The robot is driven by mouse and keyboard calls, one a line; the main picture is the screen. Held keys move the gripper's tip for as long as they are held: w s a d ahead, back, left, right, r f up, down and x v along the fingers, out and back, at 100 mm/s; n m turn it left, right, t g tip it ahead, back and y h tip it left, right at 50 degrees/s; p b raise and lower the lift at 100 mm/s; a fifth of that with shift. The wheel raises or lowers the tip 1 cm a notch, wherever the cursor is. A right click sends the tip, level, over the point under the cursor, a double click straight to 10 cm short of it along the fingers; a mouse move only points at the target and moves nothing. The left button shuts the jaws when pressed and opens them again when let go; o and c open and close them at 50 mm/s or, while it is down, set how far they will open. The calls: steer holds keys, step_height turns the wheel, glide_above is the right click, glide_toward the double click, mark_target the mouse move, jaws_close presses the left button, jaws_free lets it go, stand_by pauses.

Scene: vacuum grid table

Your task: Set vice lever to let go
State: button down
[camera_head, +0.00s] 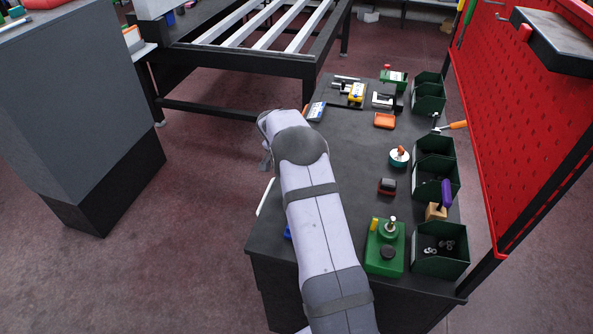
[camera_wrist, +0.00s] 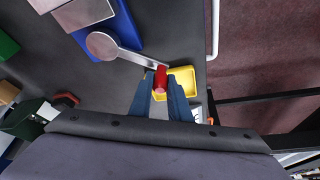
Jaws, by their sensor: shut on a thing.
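The vice (camera_wrist: 126,30) has a blue base and pale grey metal blocks and stands at the top of the wrist view. Its silver lever (camera_wrist: 128,54) runs from a round hub toward the right and ends in a red handle (camera_wrist: 161,76). My gripper (camera_wrist: 161,84) has blue fingers, one on each side of the red handle, and is shut on it. In the head view my arm covers the gripper and lever; only a small blue patch shows beside the arm.
A yellow tray (camera_wrist: 188,82) lies just behind the handle, close to the fingers. In the head view, a green device (camera_head: 385,258), green bins (camera_head: 440,262) and small tools line the right of the dark bench (camera_head: 345,150). A red pegboard (camera_head: 520,120) rises behind them.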

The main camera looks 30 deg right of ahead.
steer(key=a+n+b, duration=0.1)
steer(key=a+n+t+b, duration=0.1)
steer(key=shift+s+a+f+n, duration=0.1)
steer(key=shift+s+n, duration=0.15)
steer(key=shift+n, duration=0.05)
steer(key=a+n, duration=0.1)
steer(key=s+n+y+b, duration=0.1)
steer(key=a+n+t+b, duration=0.1)
steer(key=shift+s+a+n+y, duration=0.25)
steer(key=shift+a+n+y, duration=0.05)
steer(key=shift+a+n, duration=0.1)
steer(key=shift+s+a+b, duration=0.35)
steer(key=shift+s+a, duration=0.1)
steer(key=c, duration=1.7)
jaws_free()
steer(key=shift+o, duration=0.2)
steer(key=b+v, duration=0.2)
steer(key=v, duration=0.5)
steer(key=shift+r, duration=0.25)
steer(key=shift+s+a, duration=0.15)
